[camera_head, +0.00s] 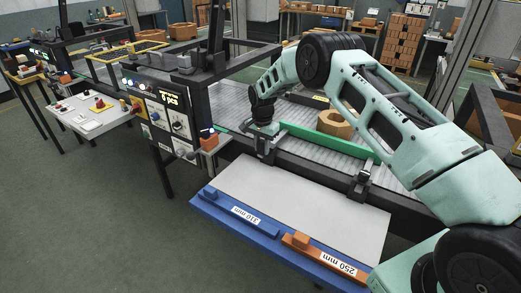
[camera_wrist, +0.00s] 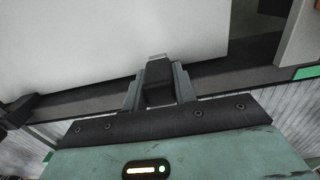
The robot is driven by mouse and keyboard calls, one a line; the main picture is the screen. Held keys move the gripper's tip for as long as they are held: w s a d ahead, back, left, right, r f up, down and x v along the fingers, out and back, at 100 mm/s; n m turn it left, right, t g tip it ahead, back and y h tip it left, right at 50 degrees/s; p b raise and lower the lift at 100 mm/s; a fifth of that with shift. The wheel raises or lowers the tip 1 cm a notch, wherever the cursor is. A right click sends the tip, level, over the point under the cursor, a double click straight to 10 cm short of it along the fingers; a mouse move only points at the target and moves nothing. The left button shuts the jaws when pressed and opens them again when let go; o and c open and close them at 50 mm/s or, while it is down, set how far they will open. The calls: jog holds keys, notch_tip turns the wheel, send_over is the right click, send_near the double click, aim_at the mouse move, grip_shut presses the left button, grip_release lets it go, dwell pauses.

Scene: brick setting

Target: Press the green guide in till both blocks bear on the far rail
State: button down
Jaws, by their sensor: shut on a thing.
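The green guide (camera_head: 330,141) runs along the near side of the conveyor (camera_head: 290,113), carried by a dark left clamp (camera_head: 266,153) and a dark right clamp (camera_head: 362,184). My gripper (camera_head: 264,132) is low at the guide's left end. In the wrist view its fingers (camera_wrist: 158,82) are shut on a dark upright piece (camera_wrist: 158,92), seemingly the left clamp's handle. One tan, many-sided block (camera_head: 335,124) lies on the belt behind the guide, its lower part hidden by it. I cannot make out a second block or contact with the far rail; my arm covers part of the belt.
A grey board (camera_head: 300,200) with a blue edge lies in front of the conveyor, bearing a blue 310 mm piece (camera_head: 240,215) and an orange 250 mm piece (camera_head: 322,257). A control panel (camera_head: 165,115) stands left. The floor at front left is clear.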

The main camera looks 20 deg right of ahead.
jog(key=c, duration=1.1)
grip_release()
jog(key=shift+w+d+r, duration=0.1)
jog(key=shift+w+d, duration=0.05)
jog(key=shift+d, duration=0.1)
jog(key=shift+a, duration=0.1)
notch_tip(320, 180, up, 17)
jog(key=b, duration=0.4)
jog(key=shift+r, duration=0.2)
jog(key=s+a+r+n+y, duration=0.1)
jog(key=s+a+r+n, duration=0.3)
jog(key=s+a, duration=0.65)
jog(key=s+a+r+n, duration=0.1)
jog(key=s+a+n, duration=0.55)
jog(key=s, duration=0.65)
jog(key=s+f+n, duration=0.1)
jog(key=s+n, duration=0.1)
jog(key=s, duration=0.6)
jog(key=s+d+f+n, duration=0.1)
jog(key=s+n, duration=0.2)
jog(key=s, duration=0.5)
jog(key=s+f+n, duration=0.1)
jog(key=s+n, duration=0.2)
jog(key=s, duration=0.6)
jog(key=shift+s+d+f, duration=0.1)
jog(key=shift+d+f, duration=0.15)
jog(key=shift+d, duration=0.1)
